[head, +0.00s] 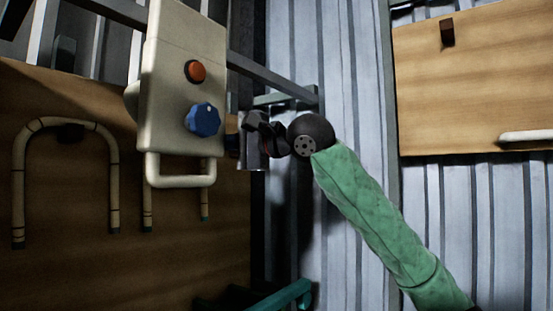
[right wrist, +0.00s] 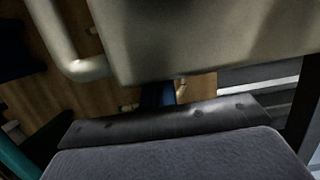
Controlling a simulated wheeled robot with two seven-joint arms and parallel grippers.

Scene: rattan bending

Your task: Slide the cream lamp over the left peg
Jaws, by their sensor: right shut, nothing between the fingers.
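A cream box (head: 175,85) with a red button (head: 195,71), a blue knob (head: 203,120) and a tube handle (head: 180,181) is at the upper left of the head view. I cannot tell whether it is the cream lamp; no other clear lamp shows. My right gripper (head: 256,140) is shut and empty, just right of the box's lower edge; touching is unclear. In the right wrist view the cream box (right wrist: 210,40) fills the top. A dark peg (head: 70,131) stands on the left wooden board, under a bent cane's arch. My left gripper is not in view.
The left wooden board (head: 130,255) carries a U-shaped cane (head: 20,190) and thinner cane ends (head: 147,212). A second board (head: 480,90) at the right has a brown peg (head: 447,32) and a pale rod (head: 526,136). Grey metal bars (head: 270,75) cross behind the box.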

